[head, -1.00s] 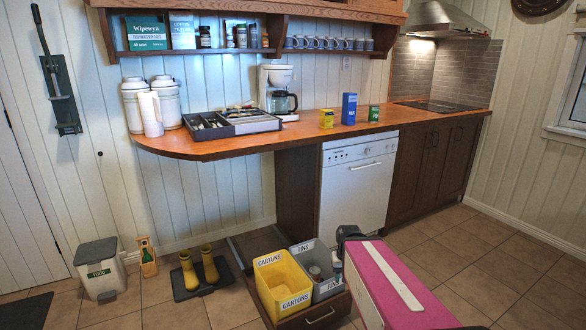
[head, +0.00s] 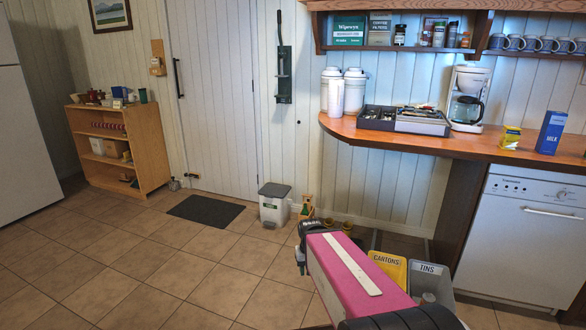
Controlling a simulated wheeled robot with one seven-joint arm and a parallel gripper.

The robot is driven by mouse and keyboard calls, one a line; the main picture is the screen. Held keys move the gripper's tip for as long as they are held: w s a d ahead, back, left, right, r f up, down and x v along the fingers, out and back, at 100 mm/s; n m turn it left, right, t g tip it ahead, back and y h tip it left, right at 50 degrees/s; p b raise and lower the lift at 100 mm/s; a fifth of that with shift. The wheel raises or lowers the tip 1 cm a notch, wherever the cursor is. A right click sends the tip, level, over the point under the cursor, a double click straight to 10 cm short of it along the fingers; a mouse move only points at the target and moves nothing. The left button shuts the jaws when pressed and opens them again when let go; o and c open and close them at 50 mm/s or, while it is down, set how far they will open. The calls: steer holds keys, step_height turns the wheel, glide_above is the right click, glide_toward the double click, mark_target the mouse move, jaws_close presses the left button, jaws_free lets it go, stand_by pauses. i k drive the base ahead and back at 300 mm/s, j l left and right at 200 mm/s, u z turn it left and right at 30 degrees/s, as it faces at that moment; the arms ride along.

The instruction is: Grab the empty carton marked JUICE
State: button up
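A small yellow carton (head: 511,137) stands on the wooden counter at the right. I cannot read its lettering, so I cannot tell if it is the one marked JUICE. A taller blue carton (head: 550,132) marked MILK stands just right of it. My pink arm link with a white stripe reaches up from the bottom middle, well below and left of both cartons. Its far end is black, and I cannot make out any gripper fingers there.
A yellow CARTONS bin (head: 389,268) and a grey TINS bin (head: 432,275) stand low beside my arm. A dishwasher (head: 521,235) is under the counter (head: 420,140). A utensil tray (head: 403,120) lies on it.

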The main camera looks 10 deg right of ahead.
mark_target(509, 137)
steer(key=k+l+u, duration=0.15)
steer(key=l+u, duration=0.25)
steer(key=l, duration=0.2)
steer(key=k+l+u, duration=0.25)
steer(key=l+u, duration=0.15)
steer(key=l, duration=0.15)
steer(key=k+l+u, duration=0.3)
steer(key=l+u, duration=0.15)
steer(key=k+l+u, duration=0.4)
